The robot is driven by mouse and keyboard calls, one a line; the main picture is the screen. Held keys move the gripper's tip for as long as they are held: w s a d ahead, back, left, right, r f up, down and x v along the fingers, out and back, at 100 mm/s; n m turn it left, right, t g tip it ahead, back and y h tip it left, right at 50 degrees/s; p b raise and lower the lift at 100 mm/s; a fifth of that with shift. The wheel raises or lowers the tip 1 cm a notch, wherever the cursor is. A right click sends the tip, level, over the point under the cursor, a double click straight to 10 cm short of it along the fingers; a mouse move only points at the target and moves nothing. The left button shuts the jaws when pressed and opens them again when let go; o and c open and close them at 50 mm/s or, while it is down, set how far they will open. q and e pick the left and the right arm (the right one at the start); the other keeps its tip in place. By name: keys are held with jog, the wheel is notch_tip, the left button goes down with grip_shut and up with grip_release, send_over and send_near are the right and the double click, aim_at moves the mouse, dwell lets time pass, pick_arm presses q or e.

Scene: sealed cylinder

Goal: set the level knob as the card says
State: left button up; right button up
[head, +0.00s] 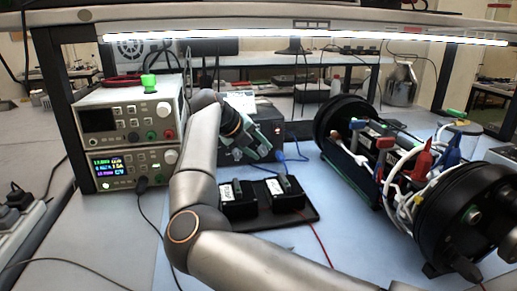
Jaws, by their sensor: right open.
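My right gripper (262,150) is open at the middle of the bench, at the end of my grey arm. It is in front of a dark box (270,112), and the gripper and arm hide much of that box's front. A small pale card (240,101) stands at the top of the box, partly behind my arm; its writing is too small to read. I cannot make out the level knob or its setting, nor whether the gripper touches it. My left gripper is not in view.
Stacked power supplies (128,108) stand at the left, with a green object (149,83) on top. Two black blocks sit on a black tray (306,215) in front of the box. A large open cylinder (345,112) with cables fills the right. Loose wires cross the blue mat.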

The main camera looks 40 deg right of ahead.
jog(key=shift+c, duration=0.2)
grip_shut()
jog(key=shift+d+r+p, duration=0.1)
jog(key=shift+r+p, duration=0.05)
jog(key=shift+p, duration=0.15)
dwell(0.6)
